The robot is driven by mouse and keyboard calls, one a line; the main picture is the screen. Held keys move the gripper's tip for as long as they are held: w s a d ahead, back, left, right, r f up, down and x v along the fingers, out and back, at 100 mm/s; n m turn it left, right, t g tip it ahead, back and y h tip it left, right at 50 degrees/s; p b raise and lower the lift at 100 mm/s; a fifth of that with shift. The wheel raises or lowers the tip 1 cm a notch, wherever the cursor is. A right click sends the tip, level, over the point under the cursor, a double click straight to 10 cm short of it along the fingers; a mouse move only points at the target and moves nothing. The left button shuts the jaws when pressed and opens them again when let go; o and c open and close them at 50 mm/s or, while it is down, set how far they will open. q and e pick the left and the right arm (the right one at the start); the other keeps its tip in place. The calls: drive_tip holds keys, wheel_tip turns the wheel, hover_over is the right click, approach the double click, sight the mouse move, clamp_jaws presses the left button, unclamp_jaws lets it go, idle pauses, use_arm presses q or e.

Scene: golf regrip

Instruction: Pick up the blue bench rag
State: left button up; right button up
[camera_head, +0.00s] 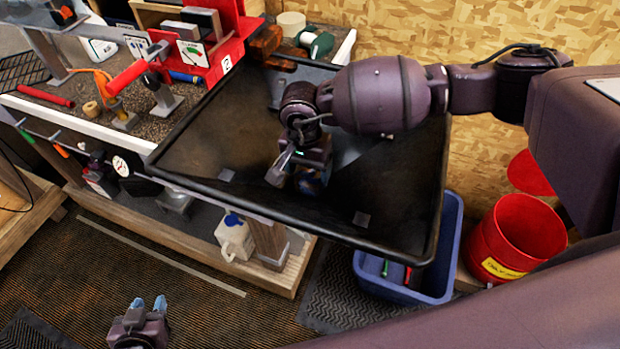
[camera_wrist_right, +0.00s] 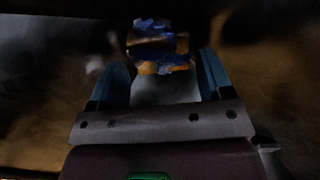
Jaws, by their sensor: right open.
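A crumpled blue rag with orange-brown patches (camera_wrist_right: 158,45) shows in the right wrist view, just beyond and between my right fingertips. In the head view a small blue and brown part of it (camera_head: 313,184) shows below my right gripper (camera_head: 298,172); the gripper hides the rest. It is over the black tray (camera_head: 240,110). My right gripper also shows in the wrist view (camera_wrist_right: 163,64), with its blue fingers spread apart and nothing held between them. My left gripper (camera_head: 148,304) is low at the bottom left of the head view, far from the rag, with its two blue fingertips apart.
The tray has a raised rim. A workbench (camera_head: 75,122) with tools and a red rack stands at the left. A blue bin (camera_head: 446,235) and a red bucket (camera_head: 522,232) stand to the right. A white jug (camera_head: 234,238) sits on the lower shelf.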

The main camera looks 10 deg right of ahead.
drive_tip(key=shift+d+f, duration=0.1)
drive_tip(key=shift+f, duration=1)
drive_tip(key=c, duration=0.7)
